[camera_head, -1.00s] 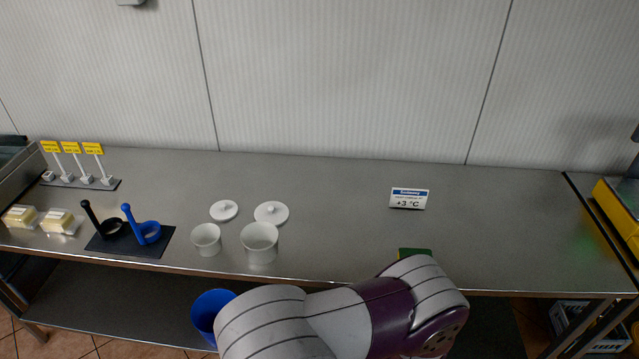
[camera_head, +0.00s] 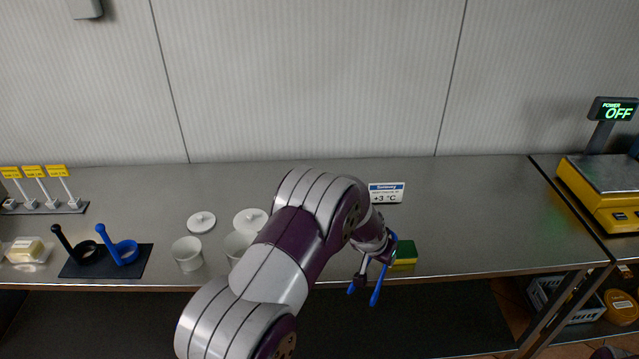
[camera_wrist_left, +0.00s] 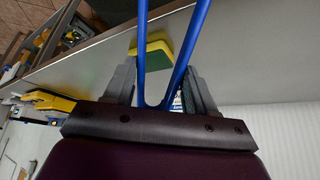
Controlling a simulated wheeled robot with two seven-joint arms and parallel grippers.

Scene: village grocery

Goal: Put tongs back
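The blue tongs (camera_head: 377,285) hang from my left gripper (camera_head: 374,256) near the front edge of the counter, pointing down. In the left wrist view the tongs (camera_wrist_left: 143,55) spread in a V, with their joined end between the two dark fingers of my left gripper (camera_wrist_left: 160,88). The fingers appear shut on the tongs. A green and yellow sponge (camera_head: 405,252) lies on the counter just right of the gripper, and it also shows beyond the tongs in the wrist view (camera_wrist_left: 152,49). My right gripper is not in view.
White pots (camera_head: 187,254) and lids (camera_head: 201,222) stand left of my arm, one pot partly hidden. A black mat (camera_head: 75,268) holds black and blue handled items. A temperature sign (camera_head: 386,193) stands behind the gripper. A yellow scale (camera_head: 598,200) is at right.

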